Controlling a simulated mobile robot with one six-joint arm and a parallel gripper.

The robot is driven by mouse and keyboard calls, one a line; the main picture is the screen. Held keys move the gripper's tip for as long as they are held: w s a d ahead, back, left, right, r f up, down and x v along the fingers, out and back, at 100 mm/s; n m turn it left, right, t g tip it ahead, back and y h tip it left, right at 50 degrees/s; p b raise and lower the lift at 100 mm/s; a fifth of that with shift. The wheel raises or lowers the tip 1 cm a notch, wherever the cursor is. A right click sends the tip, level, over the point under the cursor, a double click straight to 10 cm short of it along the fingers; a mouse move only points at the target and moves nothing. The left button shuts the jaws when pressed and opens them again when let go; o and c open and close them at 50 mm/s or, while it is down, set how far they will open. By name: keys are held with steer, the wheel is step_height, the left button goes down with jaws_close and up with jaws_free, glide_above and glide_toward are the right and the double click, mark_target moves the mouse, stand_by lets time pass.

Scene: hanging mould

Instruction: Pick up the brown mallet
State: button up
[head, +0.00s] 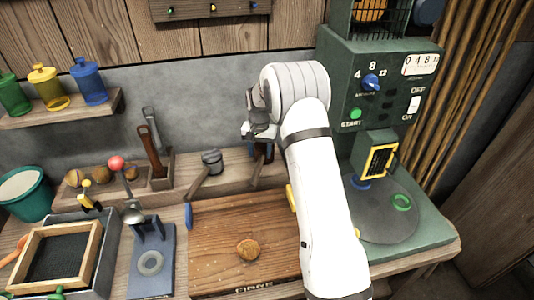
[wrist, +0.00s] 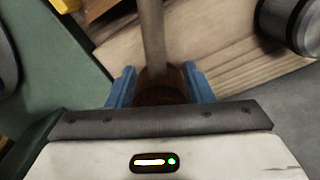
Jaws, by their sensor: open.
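The brown mallet shows in the wrist view, with its brown head (wrist: 160,90) between my blue fingers and its pale handle (wrist: 152,35) running up the picture. My gripper (wrist: 160,88) is open, one finger on each side of the head. Whether the fingers touch it I cannot tell. In the head view my gripper (head: 262,150) is low over the back ledge, left of the green machine. The mallet's handle (head: 257,172) slants down to the left there. Its head is mostly hidden by my gripper and arm.
A grey-headed mallet (head: 211,160) lies just left on the same ledge; its head also shows in the wrist view (wrist: 292,22). The green machine (head: 345,100) stands close on the right. A wooden board (head: 225,225) with a round brown piece (head: 248,250) lies in front.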

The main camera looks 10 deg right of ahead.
mark_target(261, 158)
steer(key=f, duration=0.4)
steer(key=shift+s+d+f+p, duration=0.15)
steer(key=shift+s+f+p, duration=0.1)
steer(key=shift+p, duration=0.15)
steer(key=shift+r, duration=0.1)
jaws_close()
